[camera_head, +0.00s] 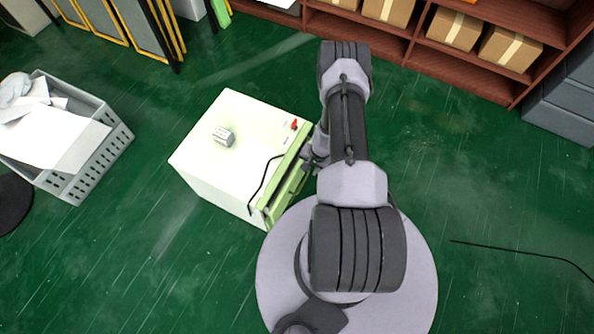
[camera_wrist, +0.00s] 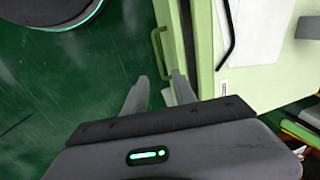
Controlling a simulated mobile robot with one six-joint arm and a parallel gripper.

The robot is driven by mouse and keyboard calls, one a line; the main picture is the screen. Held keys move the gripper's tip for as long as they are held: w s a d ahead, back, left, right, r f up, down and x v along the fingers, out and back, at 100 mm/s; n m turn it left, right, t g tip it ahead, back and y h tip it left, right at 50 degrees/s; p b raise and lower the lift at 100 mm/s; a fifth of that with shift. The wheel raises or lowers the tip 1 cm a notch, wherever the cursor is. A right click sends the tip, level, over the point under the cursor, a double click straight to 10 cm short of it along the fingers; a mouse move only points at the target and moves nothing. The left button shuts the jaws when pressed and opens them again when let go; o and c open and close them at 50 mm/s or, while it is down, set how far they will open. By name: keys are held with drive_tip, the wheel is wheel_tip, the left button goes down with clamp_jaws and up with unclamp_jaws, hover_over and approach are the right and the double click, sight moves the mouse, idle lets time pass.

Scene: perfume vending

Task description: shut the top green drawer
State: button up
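The top green drawer (camera_head: 289,193) is on the lower right side of a cream cabinet (camera_head: 215,165). It stands partly open, with a dark gap behind its front. In the wrist view the drawer front (camera_wrist: 172,22) shows with its green loop handle (camera_wrist: 157,52). My gripper (camera_wrist: 160,85) has its two fingers apart with nothing between them. The right finger is close to the drawer front; I cannot tell whether they touch. In the head view my gripper (camera_head: 311,160) is beside the drawer's far end, partly hidden by my arm. Any lower drawers are hidden.
A small grey object (camera_head: 223,136), a red item (camera_head: 294,124) and a black cable (camera_head: 262,184) lie on the cabinet top. A grey crate (camera_head: 113,143) with papers stands left. Brown shelves (camera_head: 400,45) with boxes line the back. A thin cable (camera_head: 520,251) lies on the floor at right.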

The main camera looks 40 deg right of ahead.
sight(303, 183)
drive_tip(key=f+b, duration=0.3)
drive_tip(key=f, duration=0.2)
drive_tip(key=w+f+b, duration=0.1)
drive_tip(key=f+b, duration=0.2)
drive_tip(key=f, duration=0.2)
drive_tip(key=w+a+f+b, duration=0.1)
drive_tip(key=f+b, duration=0.2)
drive_tip(key=f, duration=0.2)
clamp_jaws()
idle(0.7)
